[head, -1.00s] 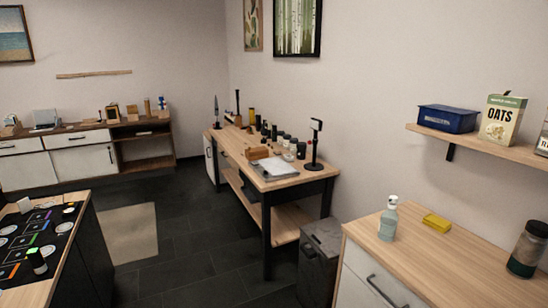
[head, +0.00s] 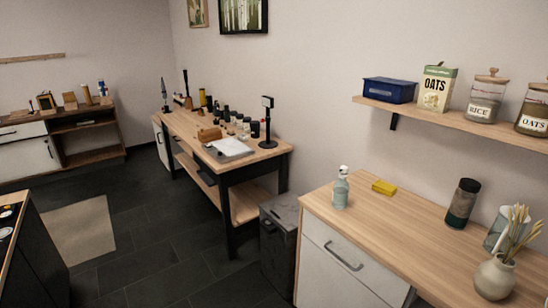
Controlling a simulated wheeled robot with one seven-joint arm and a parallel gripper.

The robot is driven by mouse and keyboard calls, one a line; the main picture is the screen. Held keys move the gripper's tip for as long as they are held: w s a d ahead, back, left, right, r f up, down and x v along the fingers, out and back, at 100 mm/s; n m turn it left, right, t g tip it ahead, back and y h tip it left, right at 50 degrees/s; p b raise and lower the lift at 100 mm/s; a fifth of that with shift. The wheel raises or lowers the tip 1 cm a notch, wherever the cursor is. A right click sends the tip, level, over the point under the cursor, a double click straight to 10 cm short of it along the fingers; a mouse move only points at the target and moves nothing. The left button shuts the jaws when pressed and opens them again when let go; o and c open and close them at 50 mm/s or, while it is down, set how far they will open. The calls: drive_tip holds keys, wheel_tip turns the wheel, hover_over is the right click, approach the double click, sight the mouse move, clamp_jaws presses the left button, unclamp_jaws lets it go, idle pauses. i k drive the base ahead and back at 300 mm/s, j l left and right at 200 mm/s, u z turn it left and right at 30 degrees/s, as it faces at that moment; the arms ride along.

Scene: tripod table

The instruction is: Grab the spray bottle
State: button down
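The spray bottle (head: 341,188) is pale blue-green and clear with a white top. It stands upright near the left end of the wooden counter (head: 400,232) at the right of the head view. Nothing touches it. My gripper is not in view.
A yellow sponge-like block (head: 384,187) lies just right of the bottle. A dark jar (head: 462,204) and a vase (head: 494,277) stand further right. A shelf (head: 450,127) with jars hangs above. A dark bin (head: 278,245) stands left of the counter. The dark floor (head: 160,262) is open.

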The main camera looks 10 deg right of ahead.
sight(340, 194)
drive_tip(key=i+j, duration=0.2)
drive_tip(key=i, duration=0.25)
drive_tip(key=i+j, duration=0.15)
drive_tip(key=i, duration=0.35)
drive_tip(key=i+j, duration=0.2)
drive_tip(key=i, duration=0.25)
drive_tip(key=i+j, duration=0.2)
drive_tip(key=i, duration=0.3)
